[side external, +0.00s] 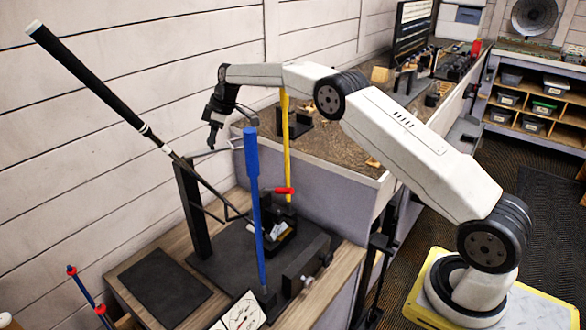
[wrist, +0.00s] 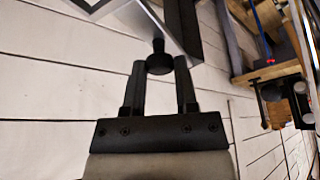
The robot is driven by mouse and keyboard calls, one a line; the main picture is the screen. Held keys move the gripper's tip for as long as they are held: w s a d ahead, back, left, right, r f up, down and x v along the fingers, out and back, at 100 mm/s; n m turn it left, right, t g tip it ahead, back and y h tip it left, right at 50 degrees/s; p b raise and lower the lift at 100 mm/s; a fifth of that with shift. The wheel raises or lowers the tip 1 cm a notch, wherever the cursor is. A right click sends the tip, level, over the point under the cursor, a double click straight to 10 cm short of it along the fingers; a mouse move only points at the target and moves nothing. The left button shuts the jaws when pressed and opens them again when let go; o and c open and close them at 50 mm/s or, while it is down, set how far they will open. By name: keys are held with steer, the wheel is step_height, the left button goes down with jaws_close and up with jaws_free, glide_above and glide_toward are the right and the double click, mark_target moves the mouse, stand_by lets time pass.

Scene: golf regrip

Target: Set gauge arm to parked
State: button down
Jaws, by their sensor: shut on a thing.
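The gauge arm (side external: 203,153) is a thin grey bar near the top of a black post (side external: 191,205), beside the golf club's shaft (side external: 205,183). In the wrist view the gauge arm (wrist: 150,22) is a grey angled bar with a black knob (wrist: 159,57) on it. My gripper (side external: 213,141) reaches down to the gauge arm's end from above. In the wrist view my gripper (wrist: 160,65) is shut on the knob, one finger on each side. In the side view the knob is too small to make out.
A club with a black grip (side external: 85,75) slants up left over the bench. A blue upright handle (side external: 254,190) and a yellow upright bar (side external: 286,145) stand right of the post. A dark mat (side external: 163,287) lies clear at front left. The plank wall is behind.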

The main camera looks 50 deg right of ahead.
steer(key=shift+w+d+n, duration=0.1)
steer(key=shift+w+n, duration=0.15)
steer(key=shift+n, duration=0.15)
stand_by(0.3)
steer(key=shift+c, duration=1.9)
jaws_free()
steer(key=v, duration=0.7)
steer(key=shift+d+r, duration=0.2)
steer(key=shift+r, duration=0.15)
steer(key=shift+s, duration=0.1)
